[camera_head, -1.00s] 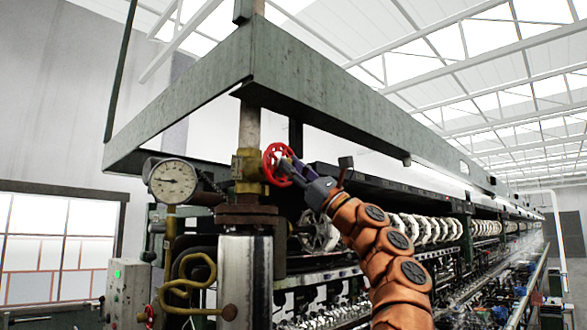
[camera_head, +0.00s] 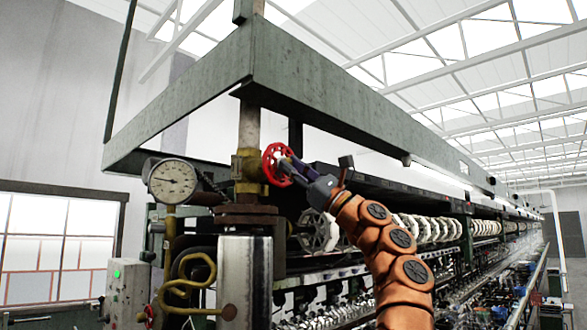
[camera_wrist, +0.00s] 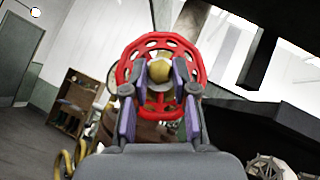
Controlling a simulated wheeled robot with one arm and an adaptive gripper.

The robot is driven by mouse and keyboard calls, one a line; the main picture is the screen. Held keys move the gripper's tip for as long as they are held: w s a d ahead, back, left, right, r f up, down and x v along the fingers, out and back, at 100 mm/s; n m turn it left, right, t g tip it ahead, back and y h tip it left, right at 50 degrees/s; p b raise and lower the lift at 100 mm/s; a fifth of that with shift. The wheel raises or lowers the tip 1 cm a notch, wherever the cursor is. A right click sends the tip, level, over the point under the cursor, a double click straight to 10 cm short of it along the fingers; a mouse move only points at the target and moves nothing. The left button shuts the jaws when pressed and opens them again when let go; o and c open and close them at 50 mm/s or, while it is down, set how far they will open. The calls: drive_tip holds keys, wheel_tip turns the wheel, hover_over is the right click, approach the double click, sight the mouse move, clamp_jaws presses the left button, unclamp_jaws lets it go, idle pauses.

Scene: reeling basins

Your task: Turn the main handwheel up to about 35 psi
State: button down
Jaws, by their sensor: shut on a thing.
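The main handwheel is a red spoked ring on a brass valve (camera_head: 247,165), at the middle of the head view (camera_head: 267,160). In the wrist view the red handwheel (camera_wrist: 160,39) faces me, with its yellow hub showing between my fingers. My gripper (camera_head: 286,170) comes from the right and is shut on the handwheel; in the wrist view its purple-padded fingers (camera_wrist: 160,82) lie on both sides of the hub. The round white gauge (camera_head: 173,181) is left of the valve. Its dark needle points roughly left; the numbers are too small to read.
A steel beam frame (camera_head: 190,95) hangs above the valve. A yellow coiled pipe (camera_head: 190,283) and a grey control box with a green light (camera_head: 127,290) are below the gauge. Rows of white reels (camera_head: 425,227) run away behind my arm on the right.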

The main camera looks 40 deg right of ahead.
idle(0.5)
drive_tip(key=c, duration=0.9)
unclamp_jaws()
drive_tip(key=shift+s, duration=0.45)
